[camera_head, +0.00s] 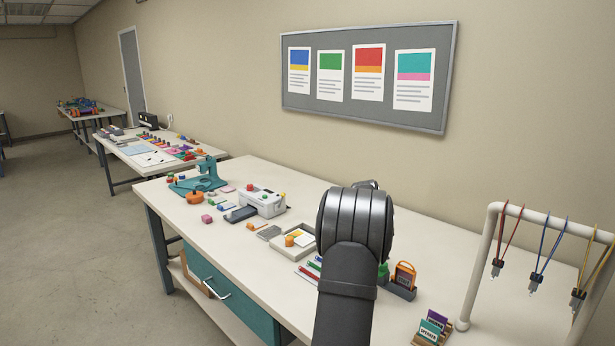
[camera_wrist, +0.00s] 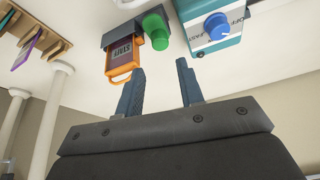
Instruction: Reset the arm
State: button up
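My gripper (camera_wrist: 160,68) shows in the wrist view with its two dark fingers apart and nothing between them. The left fingertip appears close to an orange STAFF badge (camera_wrist: 122,66), which sits in a dark holder (camera_wrist: 122,35); I cannot tell whether they touch. In the head view my dark arm rises over the front of the workbench (camera_head: 430,246), and its links hide the fingers. The orange badge also shows there (camera_head: 404,275), just right of my arm.
A green knob-topped thing (camera_wrist: 156,30) and a teal-and-white device with a blue dial (camera_wrist: 217,27) are near my fingers. A white rack (camera_head: 490,240) with hanging lanyards and a card holder (camera_head: 432,328) stand at right. A shallow tray (camera_head: 292,243) is left of my arm.

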jog(key=x, duration=0.9)
jog(key=shift+d+f, duration=0.1)
jog(key=shift+f, duration=0.05)
jog(key=v, duration=1.8)
jog(key=x, duration=1.8)
jog(key=shift+f, duration=0.15)
jog(key=shift+r+n+t, duration=0.2)
jog(key=shift+n+t, duration=0.1)
jog(key=shift+n, duration=0.4)
jog(key=shift+s+d+n+t+y, duration=0.1)
jog(key=shift+n+t+y, duration=0.2)
jog(key=shift+n, duration=0.65)
jog(key=shift+d+n+t+y, duration=0.1)
jog(key=shift+n+y, duration=0.3)
jog(key=shift+n, duration=0.55)
jog(key=shift+n+y, duration=0.8)
jog(key=shift+n, duration=1.1)
jog(key=v, duration=0.8)
